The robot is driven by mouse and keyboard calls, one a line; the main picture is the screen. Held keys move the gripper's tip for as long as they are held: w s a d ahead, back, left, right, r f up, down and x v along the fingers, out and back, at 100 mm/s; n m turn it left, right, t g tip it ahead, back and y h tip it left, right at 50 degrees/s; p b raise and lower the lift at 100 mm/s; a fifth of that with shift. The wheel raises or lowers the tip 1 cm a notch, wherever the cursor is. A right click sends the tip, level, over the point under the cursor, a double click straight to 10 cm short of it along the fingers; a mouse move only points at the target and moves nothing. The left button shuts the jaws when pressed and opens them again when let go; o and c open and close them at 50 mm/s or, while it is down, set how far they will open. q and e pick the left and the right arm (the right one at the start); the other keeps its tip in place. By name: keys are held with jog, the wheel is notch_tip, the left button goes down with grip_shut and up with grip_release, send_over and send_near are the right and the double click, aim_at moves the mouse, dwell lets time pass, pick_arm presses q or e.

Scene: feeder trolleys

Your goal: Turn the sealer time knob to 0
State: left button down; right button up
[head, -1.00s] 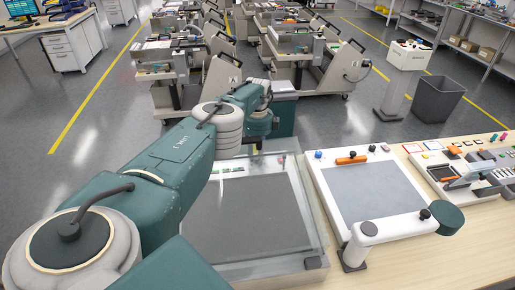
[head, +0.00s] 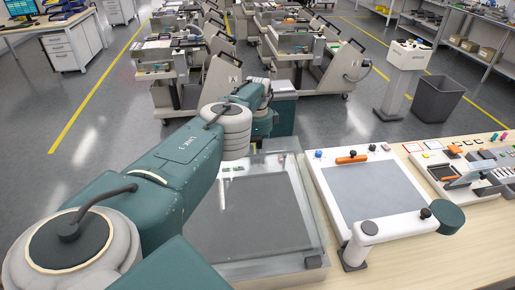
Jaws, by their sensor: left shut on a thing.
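My left arm reaches in from the left, over the glass-lidded case, towards a teal cabinet with a grey top (head: 284,90). My left gripper (head: 262,86) is at the far end of the arm, close to the left side of that cabinet. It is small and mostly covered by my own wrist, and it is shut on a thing. The sealer time knob cannot be made out; it would be hidden behind the gripper and wrist. Its setting cannot be read. My right gripper is not in view.
The glass-lidded case (head: 318,262) lies below my left arm. A white-framed grey panel (head: 370,190) with an orange-handled tool (head: 351,160) lies to its right on the wooden table (head: 455,255). Feeder trolleys (head: 320,65) stand behind. A grey bin (head: 437,99) stands at the back right.

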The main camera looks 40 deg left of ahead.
pick_arm(q)
jog(key=shift+w+r, duration=0.1)
jog(key=shift+w, duration=0.05)
jog(key=c, duration=1.5)
grip_release()
